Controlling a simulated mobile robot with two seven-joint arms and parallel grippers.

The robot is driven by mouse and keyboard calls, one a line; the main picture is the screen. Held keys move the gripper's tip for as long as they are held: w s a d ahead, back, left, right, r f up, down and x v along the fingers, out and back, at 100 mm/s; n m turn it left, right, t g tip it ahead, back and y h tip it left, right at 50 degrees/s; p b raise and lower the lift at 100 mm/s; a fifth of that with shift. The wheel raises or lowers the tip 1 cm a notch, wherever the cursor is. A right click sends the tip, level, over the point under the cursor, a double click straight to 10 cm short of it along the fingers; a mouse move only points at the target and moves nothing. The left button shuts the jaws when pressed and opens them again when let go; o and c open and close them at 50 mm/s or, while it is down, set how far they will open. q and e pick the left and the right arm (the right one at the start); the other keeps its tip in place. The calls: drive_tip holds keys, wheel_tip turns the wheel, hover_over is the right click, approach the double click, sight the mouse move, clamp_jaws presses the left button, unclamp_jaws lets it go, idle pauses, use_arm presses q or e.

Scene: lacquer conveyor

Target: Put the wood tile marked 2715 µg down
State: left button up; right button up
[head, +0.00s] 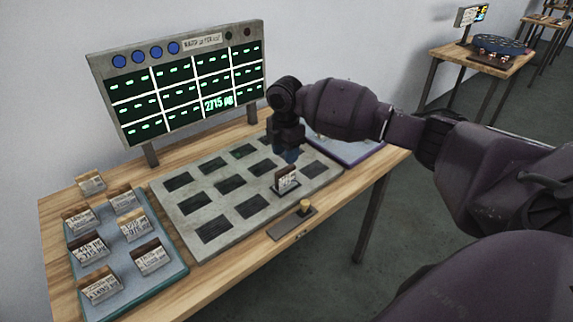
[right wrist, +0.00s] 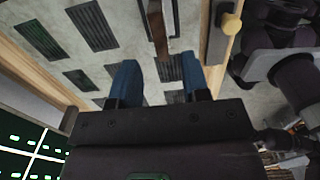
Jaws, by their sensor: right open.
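A wood tile (head: 287,178) with a pale label stands upright at the front-row, third-column slot of the grey slotted panel (head: 205,215). Its writing is too small to read. The display (head: 180,85) shows 2715 µg in its bottom row, third column. My right gripper (head: 289,155) is open just behind and above the tile. In the right wrist view its two blue fingers (right wrist: 160,82) are spread, and the tile's brown edge (right wrist: 159,35) shows beyond them, apart from both. My left gripper is not in view.
A blue-green tray (head: 178,285) at the left holds several labelled wood tiles. One more tile (head: 91,182) lies behind it. A small block with a yellowish knob (head: 304,207) sits at the panel's front edge. A pale purple-edged tray (head: 350,150) lies right, partly hidden by my arm.

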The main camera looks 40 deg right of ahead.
sight(285, 169)
drive_tip(key=shift+r, duration=1.95)
